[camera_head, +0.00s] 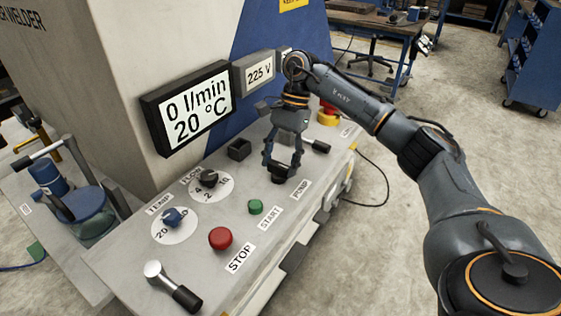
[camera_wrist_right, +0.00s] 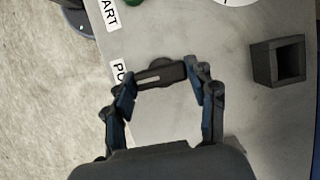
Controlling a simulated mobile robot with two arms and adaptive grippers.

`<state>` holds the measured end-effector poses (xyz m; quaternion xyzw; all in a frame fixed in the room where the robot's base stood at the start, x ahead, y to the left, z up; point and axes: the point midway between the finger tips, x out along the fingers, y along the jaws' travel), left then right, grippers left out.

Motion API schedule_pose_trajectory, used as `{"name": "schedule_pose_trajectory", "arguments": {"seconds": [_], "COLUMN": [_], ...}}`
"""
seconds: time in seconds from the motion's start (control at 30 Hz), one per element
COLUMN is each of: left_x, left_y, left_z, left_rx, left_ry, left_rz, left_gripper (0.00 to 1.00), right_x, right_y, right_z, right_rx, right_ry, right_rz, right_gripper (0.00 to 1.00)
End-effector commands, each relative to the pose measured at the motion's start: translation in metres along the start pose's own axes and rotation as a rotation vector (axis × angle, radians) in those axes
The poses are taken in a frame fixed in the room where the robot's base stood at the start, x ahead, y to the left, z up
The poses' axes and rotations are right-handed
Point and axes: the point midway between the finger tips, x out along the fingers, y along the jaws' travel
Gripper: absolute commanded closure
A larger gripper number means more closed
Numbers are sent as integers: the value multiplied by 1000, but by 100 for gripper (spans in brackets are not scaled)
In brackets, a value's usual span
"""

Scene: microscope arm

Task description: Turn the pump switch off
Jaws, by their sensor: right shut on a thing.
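The pump switch (camera_wrist_right: 160,77) is a small black switch with a light mark on the grey control panel, beside the partly hidden PUMP label (camera_head: 300,189). My right gripper (camera_head: 282,172) reaches down to the panel with its fingers around the switch. In the right wrist view the right gripper (camera_wrist_right: 163,82) has a fingertip at each end of the switch and is shut on it. The fingers hide part of the switch in the head view. The display (camera_head: 192,105) reads 0 l/min and 20 °C. My left gripper is not in view.
The panel holds a green START button (camera_head: 256,207), a red STOP button (camera_head: 220,238), a blue TEMP knob (camera_head: 173,217), a black FLOW knob (camera_head: 209,178) and a lever (camera_head: 174,287). A black square socket (camera_head: 239,149) and a red-yellow emergency stop (camera_head: 328,114) are near the gripper.

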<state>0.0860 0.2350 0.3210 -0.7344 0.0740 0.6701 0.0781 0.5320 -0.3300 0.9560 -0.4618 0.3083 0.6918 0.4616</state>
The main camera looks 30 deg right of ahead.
Motion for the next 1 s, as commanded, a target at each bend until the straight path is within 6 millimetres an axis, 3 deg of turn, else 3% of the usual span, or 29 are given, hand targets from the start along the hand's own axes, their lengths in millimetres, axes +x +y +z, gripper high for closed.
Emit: {"name": "schedule_pose_trajectory", "arguments": {"seconds": [0.47,0.5,0.6,1.0], "left_x": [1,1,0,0], "left_y": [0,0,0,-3], "left_z": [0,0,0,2], "left_rx": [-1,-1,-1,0], "left_ry": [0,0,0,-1], "left_rz": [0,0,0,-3], "left_gripper": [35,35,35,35], "right_x": [0,0,0,-4], "right_y": [0,0,0,-1], "right_z": [0,0,0,0], "right_rx": [-15,-15,-15,-13], "right_ry": [2,2,2,1], "right_rz": [5,5,5,3], "right_gripper": [75,42,21,21]}}
